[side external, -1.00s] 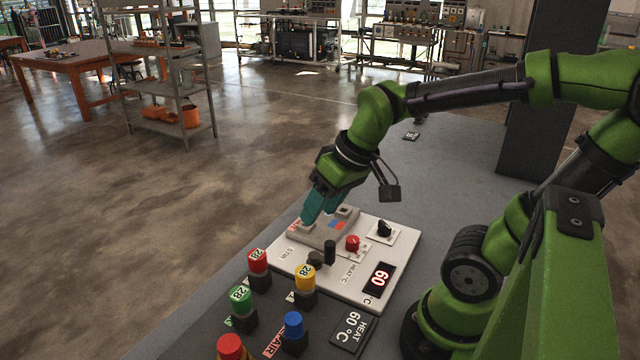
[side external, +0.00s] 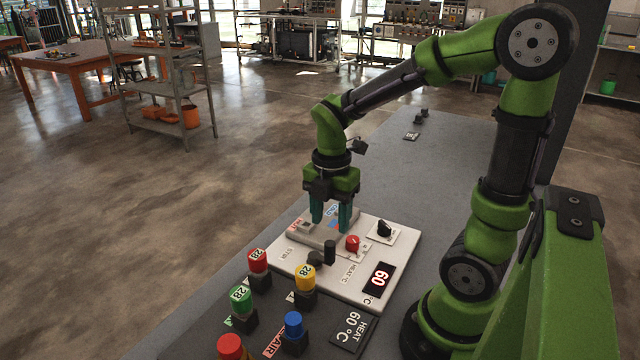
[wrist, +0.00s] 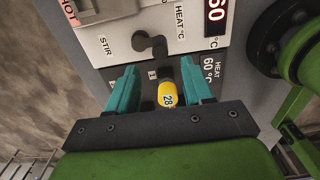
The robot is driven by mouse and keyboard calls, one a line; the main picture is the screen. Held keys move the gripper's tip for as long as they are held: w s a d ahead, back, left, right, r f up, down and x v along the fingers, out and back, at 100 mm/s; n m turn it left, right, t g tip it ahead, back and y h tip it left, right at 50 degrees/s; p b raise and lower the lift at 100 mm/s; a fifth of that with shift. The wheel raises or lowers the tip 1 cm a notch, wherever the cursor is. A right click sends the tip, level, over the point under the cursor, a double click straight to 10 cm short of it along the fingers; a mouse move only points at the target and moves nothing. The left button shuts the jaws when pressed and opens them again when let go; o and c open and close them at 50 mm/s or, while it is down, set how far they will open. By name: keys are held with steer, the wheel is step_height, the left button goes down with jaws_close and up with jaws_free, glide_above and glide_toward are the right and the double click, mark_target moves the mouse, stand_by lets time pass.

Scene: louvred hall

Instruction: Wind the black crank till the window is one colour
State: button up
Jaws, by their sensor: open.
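The black crank (side external: 329,252) stands on the white panel (side external: 372,248), with its upright grip beside its round hub; it also shows in the wrist view (wrist: 157,49). The small window (side external: 334,223) on the grey raised block shows blue and red patches, partly hidden by my fingers. My gripper (side external: 331,218) is open and empty, pointing down over the raised block, behind the crank in the side view. Its two teal fingers stand apart, and in the wrist view they frame the area below the crank.
A red knob (side external: 352,243) and a black knob (side external: 384,229) sit right of the crank. A display (side external: 379,277) reads 60. Yellow (side external: 305,277), red (side external: 258,260), green (side external: 240,297) and blue (side external: 293,324) capped posts stand in front.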

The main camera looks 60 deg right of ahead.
mark_target(330, 243)
steer(key=shift+f, duration=4.5)
jaws_close()
